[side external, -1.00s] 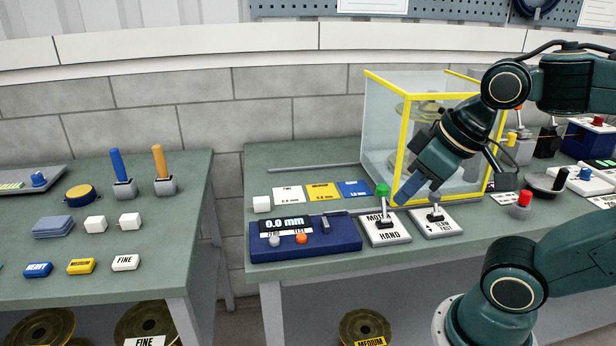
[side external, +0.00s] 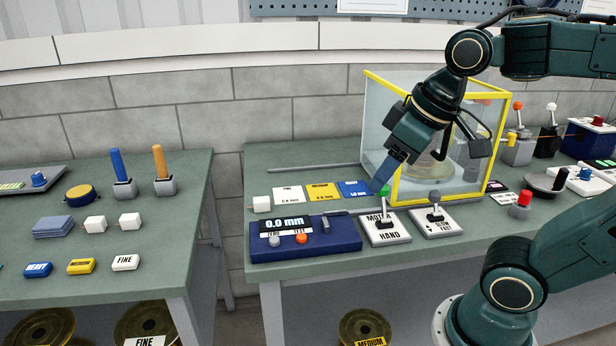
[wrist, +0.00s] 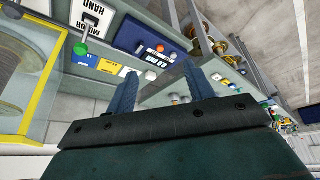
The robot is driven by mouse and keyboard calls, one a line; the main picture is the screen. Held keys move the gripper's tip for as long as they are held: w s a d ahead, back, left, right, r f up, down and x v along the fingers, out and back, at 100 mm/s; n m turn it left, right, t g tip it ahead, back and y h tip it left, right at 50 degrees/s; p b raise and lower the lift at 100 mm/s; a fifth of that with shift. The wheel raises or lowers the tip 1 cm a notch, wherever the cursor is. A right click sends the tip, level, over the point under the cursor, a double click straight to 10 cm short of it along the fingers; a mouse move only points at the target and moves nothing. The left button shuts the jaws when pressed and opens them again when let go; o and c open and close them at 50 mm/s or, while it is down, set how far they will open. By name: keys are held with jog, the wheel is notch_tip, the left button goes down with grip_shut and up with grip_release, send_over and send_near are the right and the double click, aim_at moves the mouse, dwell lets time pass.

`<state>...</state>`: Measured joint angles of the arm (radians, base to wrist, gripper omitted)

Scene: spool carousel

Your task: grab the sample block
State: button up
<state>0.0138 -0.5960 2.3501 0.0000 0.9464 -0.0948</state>
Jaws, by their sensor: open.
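A small white block (side external: 261,204) sits at the left end of the middle bench, behind the blue gauge box (side external: 305,240) reading 0.0 mm. It also shows in the wrist view (wrist: 151,75), between my fingertips in the picture but farther off. Two similar white blocks, one (side external: 95,223) and another (side external: 130,221), stand on the left table. No block bears a readable "sample" label. My gripper (side external: 379,186) is open and empty above the middle bench, near the blue card and right of the white block. Its two blue fingers (wrist: 160,88) are spread apart in the wrist view.
White, yellow and blue cards (side external: 322,191) lie behind the gauge box. A yellow-framed clear enclosure (side external: 404,150) stands close beside my gripper. Lever panels, one with a green knob (side external: 384,190), stand below my gripper. A gap separates the left table (side external: 190,215) from the bench.

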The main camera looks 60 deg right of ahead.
jog(key=w+d+r+n+g, duration=0.1)
jog(key=w+r+n, duration=0.15)
jog(key=w, duration=0.85)
jog(key=n+g, duration=0.4)
jog(key=n, duration=0.2)
send_over(261, 200)
notch_tip(261, 200, down, 12)
jog(key=shift+f, duration=0.2)
jog(key=shift+m, duration=0.25)
jog(key=shift+f, duration=4.3)
jog(key=shift+f, duration=0.15)
